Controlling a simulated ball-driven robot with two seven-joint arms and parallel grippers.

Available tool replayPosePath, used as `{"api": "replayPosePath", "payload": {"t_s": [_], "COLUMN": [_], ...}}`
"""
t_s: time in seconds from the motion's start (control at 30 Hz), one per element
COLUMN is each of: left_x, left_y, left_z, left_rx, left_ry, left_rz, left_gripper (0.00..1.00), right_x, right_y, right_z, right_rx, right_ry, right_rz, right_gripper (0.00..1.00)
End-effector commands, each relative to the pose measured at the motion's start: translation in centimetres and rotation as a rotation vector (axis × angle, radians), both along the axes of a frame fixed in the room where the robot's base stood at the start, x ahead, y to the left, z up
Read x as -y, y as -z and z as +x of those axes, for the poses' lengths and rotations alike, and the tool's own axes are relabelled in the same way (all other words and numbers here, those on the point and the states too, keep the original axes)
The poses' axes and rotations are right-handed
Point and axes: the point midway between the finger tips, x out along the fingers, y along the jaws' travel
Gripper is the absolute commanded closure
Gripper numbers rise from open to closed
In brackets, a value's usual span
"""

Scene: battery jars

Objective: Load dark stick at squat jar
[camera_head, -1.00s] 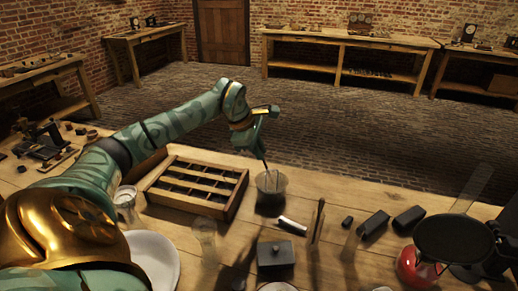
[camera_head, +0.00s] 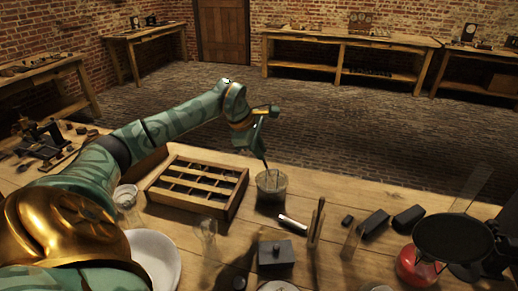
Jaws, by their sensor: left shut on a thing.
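The squat jar (camera_head: 271,193) is a short, wide, see-through glass on the table, just right of the wooden crate. My left gripper (camera_head: 263,140) is above the jar, pointing down, shut on the thin dark stick (camera_head: 265,160). The stick hangs slightly tilted, its lower part at the jar's mouth. Its lower end is hard to make out, so I cannot tell how deep it reaches or whether it touches the jar. My right gripper is not in view.
A divided wooden crate (camera_head: 183,207) stands left of the jar. A clear tall glass (camera_head: 208,232), a white plate (camera_head: 153,256), a dark lidded box (camera_head: 275,254), dark blocks (camera_head: 408,218) and a red flask (camera_head: 415,268) stand nearer. The far table edge behind the jar is clear.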

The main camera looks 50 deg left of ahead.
Motion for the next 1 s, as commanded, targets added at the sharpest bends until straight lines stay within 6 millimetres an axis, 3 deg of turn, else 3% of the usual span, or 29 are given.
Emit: {"api": "replayPosePath", "payload": {"t_s": [0.27,0.8,1.0], "left_x": [0.0,0.0,0.0], "left_y": [-0.1,-5.7,-7.0], "left_z": [-0.1,-0.1,-0.1], "left_rx": [-0.005,0.000,-0.001], "left_ry": [0.000,0.000,0.000], "left_rz": [-0.001,-0.001,0.000], "left_gripper": [1.00,1.00,1.00], "right_x": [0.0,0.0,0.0], "right_y": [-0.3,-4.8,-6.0], "right_z": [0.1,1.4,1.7], "right_rx": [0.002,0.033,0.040], "right_ry": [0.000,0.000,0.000], "right_rz": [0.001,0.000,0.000], "right_gripper": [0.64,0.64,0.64]}}
